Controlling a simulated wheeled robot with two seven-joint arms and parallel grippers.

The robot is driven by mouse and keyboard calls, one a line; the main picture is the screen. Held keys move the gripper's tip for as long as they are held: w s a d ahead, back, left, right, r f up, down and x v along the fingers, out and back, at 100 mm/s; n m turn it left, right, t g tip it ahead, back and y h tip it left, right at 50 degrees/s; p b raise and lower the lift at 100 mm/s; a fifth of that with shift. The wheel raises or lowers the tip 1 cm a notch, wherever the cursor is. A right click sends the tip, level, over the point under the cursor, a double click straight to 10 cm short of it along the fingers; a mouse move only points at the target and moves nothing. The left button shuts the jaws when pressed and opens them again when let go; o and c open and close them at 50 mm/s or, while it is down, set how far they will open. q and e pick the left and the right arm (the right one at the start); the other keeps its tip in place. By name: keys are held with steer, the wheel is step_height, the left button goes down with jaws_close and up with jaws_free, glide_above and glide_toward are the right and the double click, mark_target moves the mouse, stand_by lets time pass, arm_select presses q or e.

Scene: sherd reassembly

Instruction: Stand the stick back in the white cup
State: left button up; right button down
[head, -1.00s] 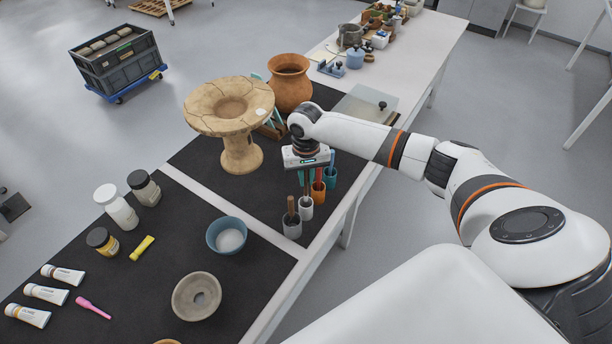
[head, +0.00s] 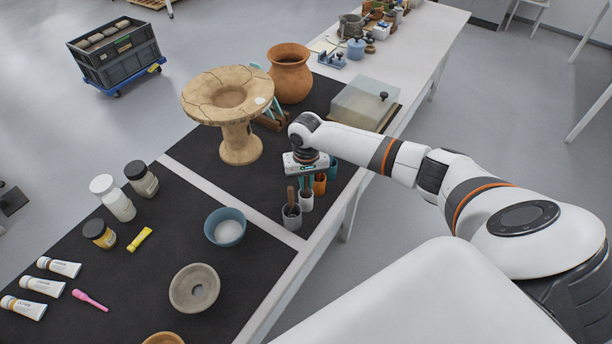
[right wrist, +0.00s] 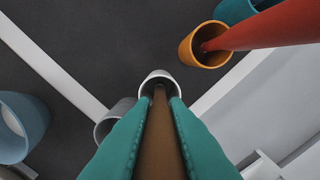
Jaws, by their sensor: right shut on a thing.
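My right gripper (right wrist: 150,110) has teal fingers shut on a brown stick (right wrist: 160,135), seen from above in the right wrist view. The white cup (right wrist: 147,78) is directly below, and the stick's far end shows within its mouth. How deep the end sits cannot be told. In the head view the white cup (head: 306,203) stands upright near the table's right edge, just under my right gripper (head: 305,183). My left gripper is not in view.
An orange cup (head: 320,186) with a red stick (right wrist: 265,32) and a teal cup (right wrist: 232,10) stand close behind. A blue bowl (head: 224,238) and a cracked clay stand (head: 240,145) are to the left.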

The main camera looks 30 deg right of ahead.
steer(key=c, duration=1.3)
jaws_free()
steer(key=shift+c, duration=0.2)
step_height(320, 180, up, 12)
steer(key=shift+r+b, duration=0.1)
steer(key=shift+b, duration=0.45)
